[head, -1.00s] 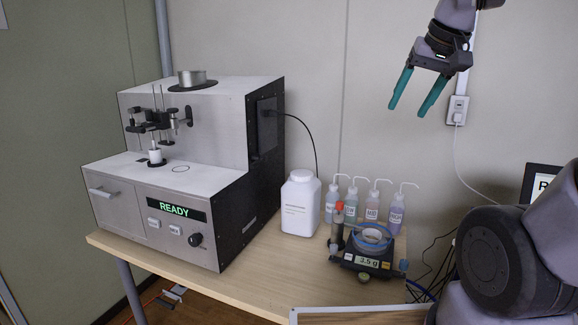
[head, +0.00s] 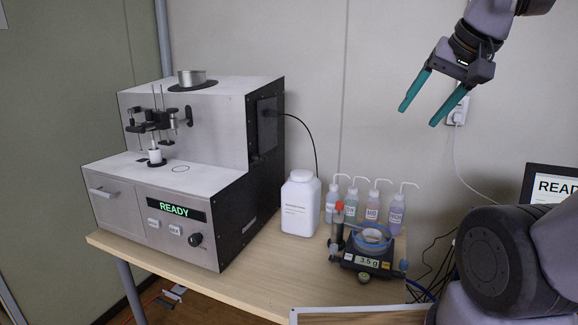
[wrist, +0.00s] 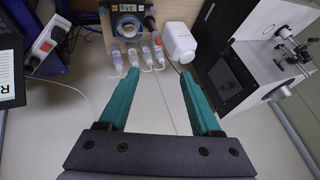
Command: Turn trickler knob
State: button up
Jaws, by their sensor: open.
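A small dark balance (head: 375,265) showing 3.5 g sits near the front right of the table. A clear round dish with a blue rim (head: 371,241) is on top of it. A red-topped upright tube (head: 338,222) stands at its left side. A small round knob-like part (head: 364,277) is at its front, and another small part (head: 403,265) is at its right; I cannot tell which is the trickler knob. My gripper (head: 418,115) is open and empty, high above and to the right of the balance. In the wrist view the open fingers (wrist: 160,74) hold nothing; the balance (wrist: 126,24) is beyond them.
A large analyser (head: 185,170) reading READY fills the table's left. A white jug (head: 299,204) and several wash bottles (head: 371,205) stand behind the balance. A wall socket with a cable (head: 456,117) is behind my gripper. The air around the gripper is free.

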jog(key=m+g+h, duration=0.2)
jog(key=m+g, duration=0.5)
jog(key=m, duration=0.9)
send_over(340, 202)
notch_tip(340, 202, down, 28)
notch_tip(340, 202, down, 10)
jog(key=shift+f, duration=0.25)
grip_shut()
